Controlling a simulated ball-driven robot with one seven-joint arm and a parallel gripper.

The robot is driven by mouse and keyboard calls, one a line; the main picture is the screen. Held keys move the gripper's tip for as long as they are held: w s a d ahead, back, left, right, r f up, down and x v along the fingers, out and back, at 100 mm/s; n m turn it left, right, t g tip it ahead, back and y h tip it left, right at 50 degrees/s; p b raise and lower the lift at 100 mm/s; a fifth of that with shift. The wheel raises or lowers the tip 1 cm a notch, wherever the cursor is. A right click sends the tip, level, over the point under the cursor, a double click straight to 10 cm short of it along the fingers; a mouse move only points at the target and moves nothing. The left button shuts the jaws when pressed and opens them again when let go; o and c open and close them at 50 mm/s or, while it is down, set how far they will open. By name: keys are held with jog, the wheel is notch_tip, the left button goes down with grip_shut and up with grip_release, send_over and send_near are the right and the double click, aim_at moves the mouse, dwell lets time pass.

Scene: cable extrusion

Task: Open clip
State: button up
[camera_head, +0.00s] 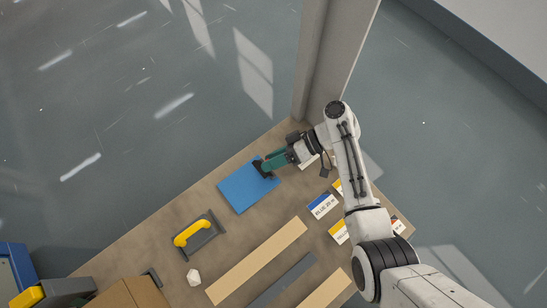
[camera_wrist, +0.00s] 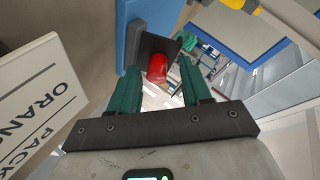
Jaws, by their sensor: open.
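My gripper (camera_head: 270,165) has its green fingers apart over the upper right part of a blue board (camera_head: 240,192). In the wrist view, my gripper (camera_wrist: 159,66) is open, with a red rounded part (camera_wrist: 157,69) seen between the two fingertips. The red part sits against a dark plate (camera_wrist: 153,46) beside the blue board (camera_wrist: 133,30). A dark piece (camera_head: 258,170) shows at my fingertips in the head view. The red part and dark plate look like the clip, but its exact shape and whether it is closed cannot be told. I see no clear contact with the fingers.
A grey block with a yellow handle (camera_head: 190,234), wooden strips (camera_head: 257,262) and label cards (camera_head: 323,206) lie on the table. A white labelled box (camera_wrist: 35,105) stands close left in the wrist view. A grey pillar (camera_head: 325,60) rises behind my arm.

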jog(key=shift+d, duration=0.1)
jog(key=v, duration=1)
jog(key=shift+d+r+p, duration=0.25)
jog(key=shift+p, duration=0.05)
